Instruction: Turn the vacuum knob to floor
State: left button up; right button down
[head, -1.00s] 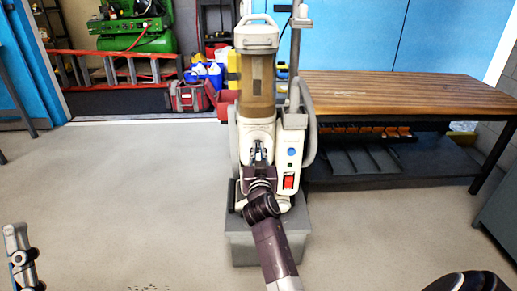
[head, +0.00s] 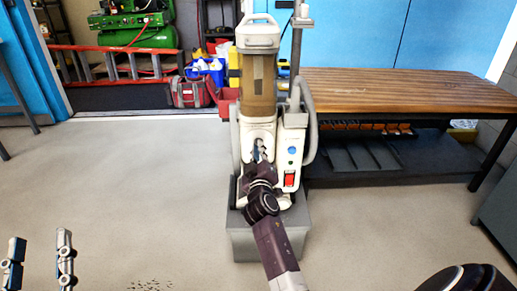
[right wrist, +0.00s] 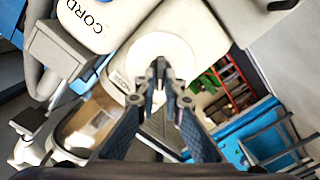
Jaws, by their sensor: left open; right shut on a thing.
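The white upright vacuum (head: 257,128), with its brownish clear canister (head: 257,85), stands on a grey box in the middle of the head view. My right gripper (head: 258,150) is at the vacuum's front, with its fingers close together and tilted. In the right wrist view my right gripper's fingertips (right wrist: 164,76) are closed on a small part in front of a round white disc (right wrist: 150,48). The knob itself is mostly hidden by the fingers, and its setting cannot be read. My left gripper (head: 40,242) is open and empty at the lower left, away from the vacuum.
A blue button (head: 292,150) and a red switch (head: 290,180) sit right of my right gripper. A grey hose (head: 309,125) runs along the vacuum's right side. A wooden-topped bench (head: 400,92) stands to the right. The floor at left is clear.

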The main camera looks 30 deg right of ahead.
pick_arm(q)
jog(key=shift+w+f, duration=0.1)
jog(key=shift+f, duration=0.15)
pick_arm(e)
jog(key=shift+r+n, duration=0.1)
jog(key=shift+n, duration=0.3)
jog(key=c, duration=2)
grip_release()
jog(key=shift+c, duration=0.2)
jog(key=v, duration=0.7)
jog(key=shift+s, duration=0.2)
jog(key=shift+a, duration=0.15)
